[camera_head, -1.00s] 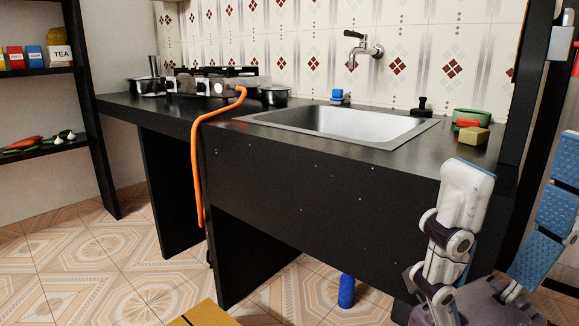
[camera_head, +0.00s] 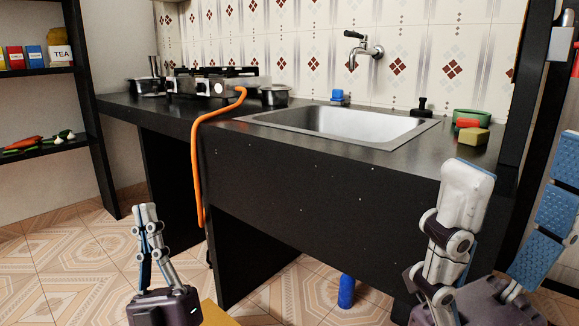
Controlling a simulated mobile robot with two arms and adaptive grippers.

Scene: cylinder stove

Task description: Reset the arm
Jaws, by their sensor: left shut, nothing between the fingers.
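My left gripper (camera_head: 146,208) stands upright at the lower left of the head view, in front of the counter. Its two fingers are together with nothing between them. My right gripper (camera_head: 517,155) is large at the right edge, its white and blue fingers spread wide apart. No object shows between them. It hides part of the counter's front right.
A black counter (camera_head: 290,170) holds a stove (camera_head: 210,85), pots and a steel sink (camera_head: 340,122). An orange hose (camera_head: 197,165) hangs down its front. A blue cylinder (camera_head: 346,291) stands below. A green bowl (camera_head: 480,115) and sponge (camera_head: 474,137) sit at right.

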